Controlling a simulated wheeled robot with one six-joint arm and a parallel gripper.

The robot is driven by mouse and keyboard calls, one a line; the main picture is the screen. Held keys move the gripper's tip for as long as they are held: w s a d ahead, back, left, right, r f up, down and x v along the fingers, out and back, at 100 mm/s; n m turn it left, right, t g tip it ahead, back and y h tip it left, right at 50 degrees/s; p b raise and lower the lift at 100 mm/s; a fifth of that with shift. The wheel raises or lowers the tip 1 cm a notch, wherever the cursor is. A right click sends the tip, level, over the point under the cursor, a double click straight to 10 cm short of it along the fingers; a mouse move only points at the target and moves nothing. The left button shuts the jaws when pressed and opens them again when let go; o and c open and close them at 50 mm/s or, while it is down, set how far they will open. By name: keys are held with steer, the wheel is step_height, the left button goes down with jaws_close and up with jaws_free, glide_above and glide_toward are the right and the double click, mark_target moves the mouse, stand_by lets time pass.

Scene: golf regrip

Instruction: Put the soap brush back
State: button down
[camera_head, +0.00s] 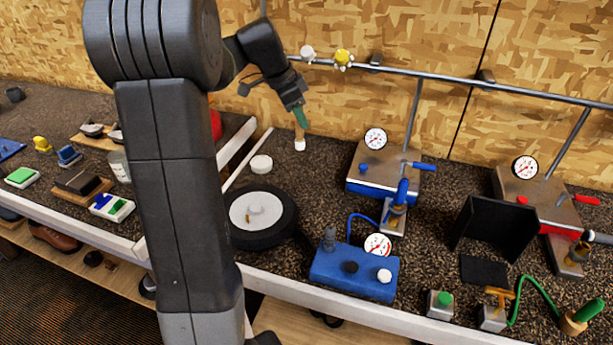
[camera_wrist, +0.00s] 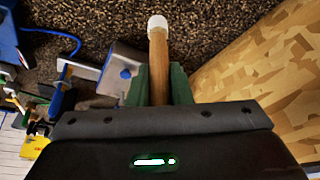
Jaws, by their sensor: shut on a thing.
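The brush, with a wooden handle (camera_wrist: 158,65) and a white tip, is between the green fingers of my gripper (camera_wrist: 159,86) in the wrist view. The gripper is shut on the handle, and the white end points away from it. In the head view my gripper (camera_head: 300,117) points down over the back of the bench, left of the first gauge clamp. The brush's white end (camera_head: 300,144) shows just below the fingers. Whether it touches the bench top cannot be told. The part of the handle inside the gripper is hidden.
A white round piece (camera_head: 261,164) lies left of the brush, behind a black ring with a white disc (camera_head: 287,220). A blue-based gauge clamp (camera_head: 378,182) stands to the right. A metal rail (camera_head: 430,75) runs along the wall behind. My arm hides part of the bench.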

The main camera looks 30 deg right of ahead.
mark_target(296, 140)
step_height(296, 140, down, 10)
steer(key=shift+r, duration=0.1)
steer(key=c, duration=1.3)
jaws_free()
steer(key=shift+r, duration=0.1)
steer(key=v, duration=1.2)
steer(key=shift+a, duration=0.1)
